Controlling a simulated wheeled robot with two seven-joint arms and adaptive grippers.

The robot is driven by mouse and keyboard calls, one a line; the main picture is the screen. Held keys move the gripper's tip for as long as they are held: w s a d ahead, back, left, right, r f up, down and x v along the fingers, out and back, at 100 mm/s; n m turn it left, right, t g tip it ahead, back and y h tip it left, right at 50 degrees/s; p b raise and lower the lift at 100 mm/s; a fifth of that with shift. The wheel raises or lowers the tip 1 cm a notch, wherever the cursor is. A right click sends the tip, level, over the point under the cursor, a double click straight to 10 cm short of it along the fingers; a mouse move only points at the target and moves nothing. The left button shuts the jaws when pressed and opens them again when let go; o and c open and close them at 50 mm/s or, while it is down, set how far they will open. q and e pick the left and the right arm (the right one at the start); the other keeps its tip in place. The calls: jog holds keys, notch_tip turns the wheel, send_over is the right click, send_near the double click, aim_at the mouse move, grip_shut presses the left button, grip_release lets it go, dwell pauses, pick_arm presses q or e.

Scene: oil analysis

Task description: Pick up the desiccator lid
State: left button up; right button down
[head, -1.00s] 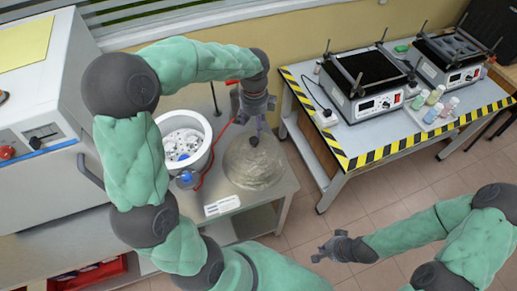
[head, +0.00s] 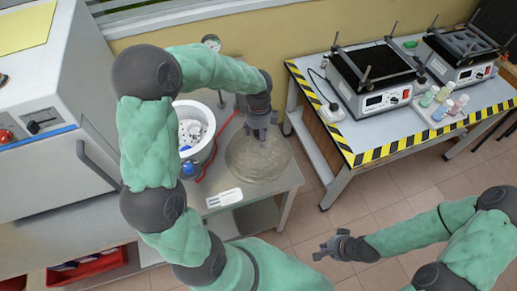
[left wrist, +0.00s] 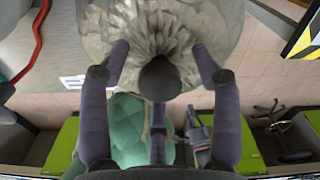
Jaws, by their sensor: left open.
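The desiccator lid (head: 257,165) is a cloudy, greyish glass dome resting on the table at its right end. Its dark round knob (left wrist: 160,78) shows in the left wrist view, between the two fingers. My left gripper (head: 262,133) points down over the top of the lid. It is open, with a finger on either side of the knob; I cannot tell whether they touch it. The white desiccator bowl (head: 207,124) stands open to the left of the lid, partly hidden by my left arm. My right gripper (head: 325,250) is away over the floor; its jaw state is unclear.
A red hose (head: 213,150) runs between bowl and lid. A white label card (head: 224,198) lies at the table's front. A second table with black-yellow edging (head: 420,143) holds hotplate devices (head: 375,80) and bottles. Floor is free between the tables.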

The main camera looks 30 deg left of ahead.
pick_arm(q)
jog(key=shift+r, duration=0.1)
jog(key=shift+c, duration=0.3)
grip_shut()
